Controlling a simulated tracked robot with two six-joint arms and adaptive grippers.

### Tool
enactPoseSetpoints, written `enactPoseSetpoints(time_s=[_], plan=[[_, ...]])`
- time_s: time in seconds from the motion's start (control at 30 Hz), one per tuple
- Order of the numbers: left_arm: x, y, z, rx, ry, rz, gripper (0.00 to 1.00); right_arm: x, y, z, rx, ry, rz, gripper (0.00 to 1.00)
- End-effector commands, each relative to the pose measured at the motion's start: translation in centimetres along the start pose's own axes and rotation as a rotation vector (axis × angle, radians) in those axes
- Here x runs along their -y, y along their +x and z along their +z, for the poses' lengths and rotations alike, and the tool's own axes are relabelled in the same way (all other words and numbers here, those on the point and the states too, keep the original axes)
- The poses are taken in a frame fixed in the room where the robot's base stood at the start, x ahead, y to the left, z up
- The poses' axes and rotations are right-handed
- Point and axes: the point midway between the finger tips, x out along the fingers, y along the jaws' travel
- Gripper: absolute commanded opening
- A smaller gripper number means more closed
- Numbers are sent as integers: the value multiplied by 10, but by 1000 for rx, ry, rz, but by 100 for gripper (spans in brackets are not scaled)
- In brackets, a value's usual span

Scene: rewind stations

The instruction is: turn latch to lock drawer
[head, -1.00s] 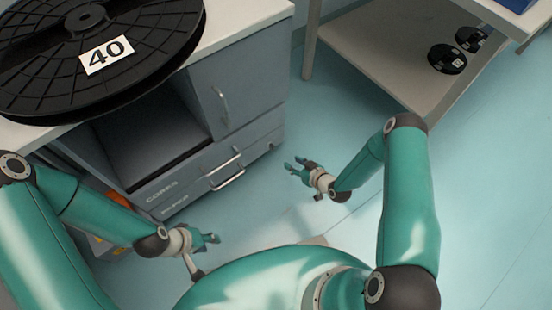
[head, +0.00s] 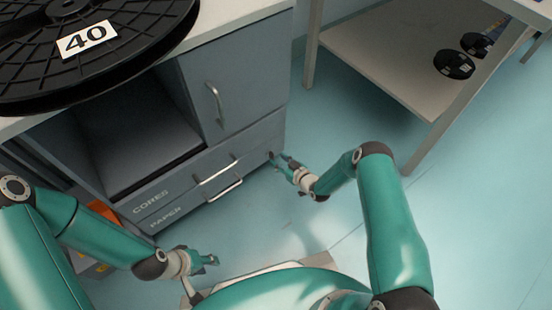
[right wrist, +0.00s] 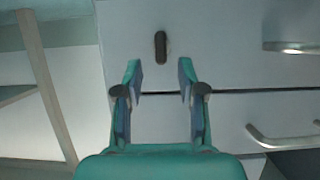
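The latch (right wrist: 160,46) is a small dark oval knob on a grey drawer front, long side upright in the right wrist view. My right gripper (right wrist: 160,75) is open, its two fingers spread either side of the latch's line; the latch lies just beyond the tips, and no contact shows. In the head view my right gripper (head: 279,161) is at the right end of the drawer fronts. The CORES drawer (head: 180,188) and PAPER drawer (head: 190,211) look shut. My left gripper (head: 211,260) is low in front of the cabinet, apart from it; its finger opening is unclear.
A black reel marked 40 (head: 110,60) lies on the cabinet top. The drawer handles (head: 225,190) stick out left of my right gripper. A table (head: 370,60) with small black reels (head: 454,64) stands at right. Floor between is clear.

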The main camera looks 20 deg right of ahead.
Motion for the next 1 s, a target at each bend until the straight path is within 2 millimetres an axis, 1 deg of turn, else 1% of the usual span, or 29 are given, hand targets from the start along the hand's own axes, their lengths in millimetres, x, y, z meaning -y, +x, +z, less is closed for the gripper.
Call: enactPoseSetpoints(time_s=[0.03, 0.1, 0.2, 0.3, 0.43, 0.67, 0.7, 0.77, 0.9, 0.93, 0.97, 1.0], plan=[[3, 9, 0, 0, 0, 0, 39, 1, 13, 4, -2, -2, -1, 40], [5, 14, 0, 0, 0, 0, 39, 1, 24, 3, -2, -1, 0, 40], [7, 19, 0, 0, 0, 0, 39, 0, 37, 3, -1, -1, 0, 40], [8, 22, 0, 0, 0, 0, 39, 0, 45, 2, 1, 0, 0, 40], [8, 23, 0, 0, 0, 0, 39, 0, 49, 1, 0, 1, 1, 40], [8, 23, 0, 0, 0, 0, 39, 0, 49, 0, 1, 2, 1, 40], [8, 23, 0, 0, 0, 0, 39, 0, 49, 0, 1, 2, 1, 36], [8, 23, 0, 0, 0, 0, 39, -1, 49, 0, 1, 2, 2, 26], [8, 23, 0, 0, 0, 0, 39, -1, 49, 0, 1, 2, 2, 3], [8, 23, 0, 0, 0, 0, 39, -1, 49, 0, 1, 2, 3, 0], [8, 23, 0, 0, 0, 0, 39, -1, 49, 0, 1, 2, 3, 0], [9, 23, -1, -1, -2, 0, 39, -14, 44, 2, 1, 3, 8, 0]])
